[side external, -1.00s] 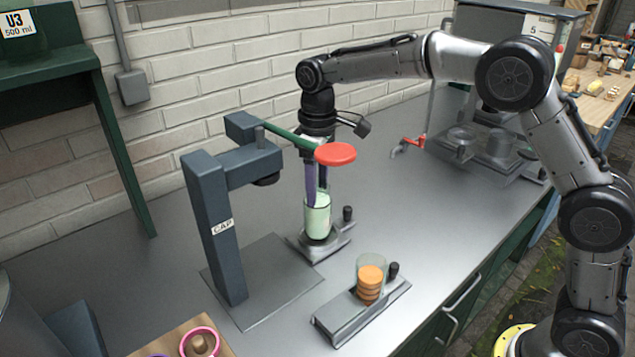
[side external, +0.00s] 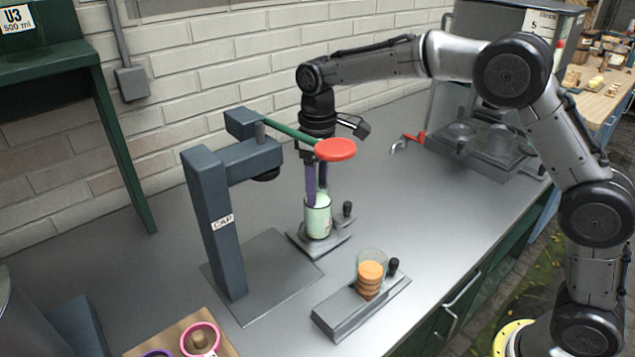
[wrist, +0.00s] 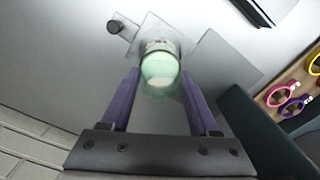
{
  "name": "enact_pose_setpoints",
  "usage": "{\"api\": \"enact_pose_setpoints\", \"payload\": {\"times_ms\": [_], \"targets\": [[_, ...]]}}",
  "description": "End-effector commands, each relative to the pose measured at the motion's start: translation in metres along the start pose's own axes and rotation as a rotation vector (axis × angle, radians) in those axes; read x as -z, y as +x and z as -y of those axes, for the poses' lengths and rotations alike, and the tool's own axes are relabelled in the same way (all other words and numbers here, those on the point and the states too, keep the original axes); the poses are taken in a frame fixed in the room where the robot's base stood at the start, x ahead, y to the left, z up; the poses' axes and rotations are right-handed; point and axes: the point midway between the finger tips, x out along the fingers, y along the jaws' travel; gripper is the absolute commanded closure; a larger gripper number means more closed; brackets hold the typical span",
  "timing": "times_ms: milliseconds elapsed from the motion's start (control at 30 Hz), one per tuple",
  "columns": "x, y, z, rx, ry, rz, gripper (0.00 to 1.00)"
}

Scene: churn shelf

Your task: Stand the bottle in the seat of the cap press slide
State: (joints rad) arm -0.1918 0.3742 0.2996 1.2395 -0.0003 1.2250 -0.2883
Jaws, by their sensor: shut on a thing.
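A pale green, see-through bottle (side external: 318,222) stands upright at the slide (side external: 328,243) of the cap press. It also shows in the wrist view (wrist: 160,72). My gripper (side external: 317,200) points down with its purple fingers on either side of the bottle's top and is shut on it. The slide is a small grey plate with a dark knob (side external: 347,208). The bottle's base appears to be on the slide; I cannot tell whether it is fully in the seat. The cap press (side external: 215,225) is blue-grey, marked CAP, with a green lever ending in a red pad (side external: 335,149).
A holder (side external: 360,305) with a clear tube of orange discs (side external: 369,280) stands in front. A wooden board with coloured rings (side external: 200,340) is at the lower left. A dispenser with a red tap (side external: 412,138) is behind. The press lever passes close to my wrist.

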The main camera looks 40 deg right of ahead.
Motion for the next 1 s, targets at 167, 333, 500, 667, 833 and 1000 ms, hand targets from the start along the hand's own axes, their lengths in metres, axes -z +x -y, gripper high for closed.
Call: {"api": "enact_pose_setpoints", "payload": {"times_ms": [167,333,500,667,833,1000], "targets": [[0.0005,-0.0006,-0.0001,-0.001,0.000,-0.003,1.00],[0.0005,-0.0008,-0.0002,-0.001,0.000,-0.003,1.00],[0.0004,-0.0006,-0.0001,-0.001,0.000,-0.002,0.12],[0.0002,-0.0001,-0.0001,0.000,0.000,-0.001,0.04],[-0.0004,0.0015,0.0001,0.001,0.000,0.003,0.16],[-0.0002,0.0010,0.0001,0.000,0.000,0.002,0.17]]}}
